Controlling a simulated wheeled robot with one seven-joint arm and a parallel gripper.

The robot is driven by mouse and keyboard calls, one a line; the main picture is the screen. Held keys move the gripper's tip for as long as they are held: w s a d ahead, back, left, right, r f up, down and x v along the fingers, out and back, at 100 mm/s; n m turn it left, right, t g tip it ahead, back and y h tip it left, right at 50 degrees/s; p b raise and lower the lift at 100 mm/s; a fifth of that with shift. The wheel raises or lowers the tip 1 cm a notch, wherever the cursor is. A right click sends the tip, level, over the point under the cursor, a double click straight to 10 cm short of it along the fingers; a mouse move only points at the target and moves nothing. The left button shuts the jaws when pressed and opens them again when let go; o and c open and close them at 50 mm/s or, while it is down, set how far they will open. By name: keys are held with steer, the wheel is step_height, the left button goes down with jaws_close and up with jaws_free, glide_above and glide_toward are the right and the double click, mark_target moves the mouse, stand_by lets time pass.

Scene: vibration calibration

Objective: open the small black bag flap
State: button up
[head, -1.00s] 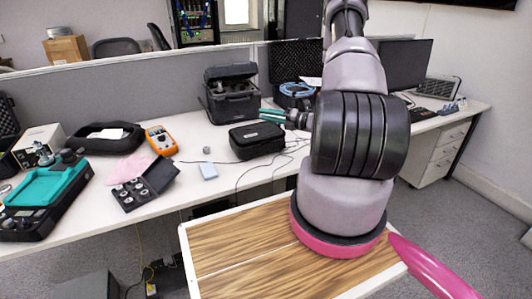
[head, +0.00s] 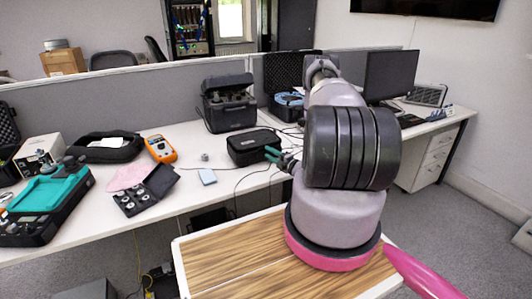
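The small black bag (head: 254,146) sits on the white desk, closed, with its dark top facing up. My gripper (head: 270,153) has teal fingertips and is at the bag's right front side. The fingertips look close to the bag or touching it; I cannot tell which. The two fingers appear apart, with a small gap between them. Nothing shows between them. The rest of the gripper is partly hidden behind my arm.
A larger open black case (head: 228,102) stands behind the bag. Cables run near the bag. A monitor (head: 390,75) stands at right.

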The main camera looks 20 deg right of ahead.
steer(key=shift+x, duration=1.4)
jaws_close()
stand_by(0.4)
